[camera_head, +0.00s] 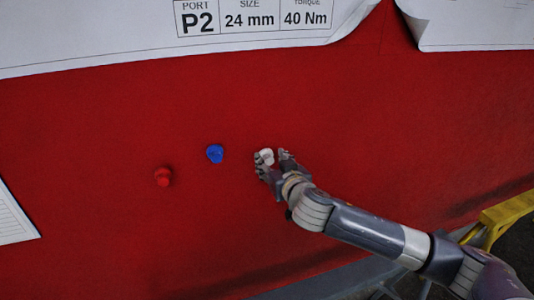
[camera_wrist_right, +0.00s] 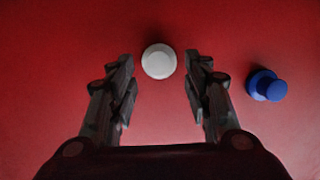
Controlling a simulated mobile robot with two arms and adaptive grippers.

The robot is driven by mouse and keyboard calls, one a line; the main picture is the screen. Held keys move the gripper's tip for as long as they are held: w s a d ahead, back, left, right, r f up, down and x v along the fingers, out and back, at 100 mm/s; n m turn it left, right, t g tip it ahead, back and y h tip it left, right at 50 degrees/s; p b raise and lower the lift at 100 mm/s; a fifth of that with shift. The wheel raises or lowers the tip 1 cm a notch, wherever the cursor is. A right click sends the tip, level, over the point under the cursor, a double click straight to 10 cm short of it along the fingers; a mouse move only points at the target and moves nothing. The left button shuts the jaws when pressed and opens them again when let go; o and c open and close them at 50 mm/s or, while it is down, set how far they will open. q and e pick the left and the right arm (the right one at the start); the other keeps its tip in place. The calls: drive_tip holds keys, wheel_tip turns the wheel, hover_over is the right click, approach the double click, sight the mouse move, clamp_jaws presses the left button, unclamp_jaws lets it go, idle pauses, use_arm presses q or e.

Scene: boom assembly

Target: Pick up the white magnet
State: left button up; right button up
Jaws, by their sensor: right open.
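The white magnet (camera_head: 265,156) is on the red surface, at the fingertips of my right gripper (camera_head: 271,160) in the head view. In the right wrist view the white magnet (camera_wrist_right: 159,61) is a round disc at the upper middle. It lies between and slightly beyond the two open fingertips of the right gripper (camera_wrist_right: 165,68), with a gap on each side. Nothing is held. My left gripper is not in either view.
A blue magnet (camera_head: 215,153) is left of the white one in the head view; in the wrist view the blue magnet (camera_wrist_right: 267,86) is to the right. A red magnet (camera_head: 163,176) is farther left. Printed sheets (camera_head: 120,40) hang above. A yellow object (camera_head: 508,212) is at lower right.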

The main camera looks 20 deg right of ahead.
drive_tip(key=shift+w+f, duration=0.2)
drive_tip(key=shift+w, duration=0.7)
drive_tip(key=c, duration=1.1)
drive_tip(key=shift+o, duration=0.2)
drive_tip(key=shift+d+r+p, duration=0.1)
drive_tip(key=shift+p, duration=0.2)
